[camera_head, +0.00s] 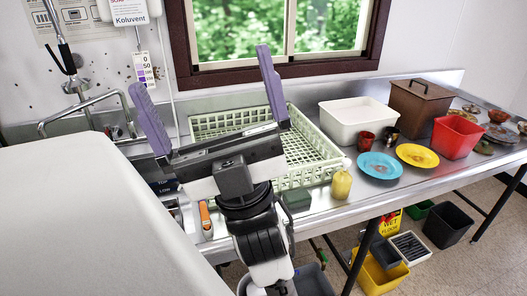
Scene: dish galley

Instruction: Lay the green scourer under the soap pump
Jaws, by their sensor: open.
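A dark green block (296,199), likely the green scourer, lies on the steel counter near its front edge, just right of my gripper's wrist. A yellow bottle (341,185) with a small pale top stands to its right; it may be the soap pump, but I cannot tell for sure. My gripper (200,70) is open and empty. Its two purple fingers point up and stand wide apart, in front of the sink and the crate. The gripper is in the air, not touching the green block. What lies behind the gripper body is partly hidden.
A pale green crate (322,150) stands behind the block. A white tub (357,113), blue plate (380,165), yellow plate (417,155) and red bin (455,138) occupy the counter to the right. A wall unit (130,10) hangs top left. An orange-handled tool (205,216) lies left.

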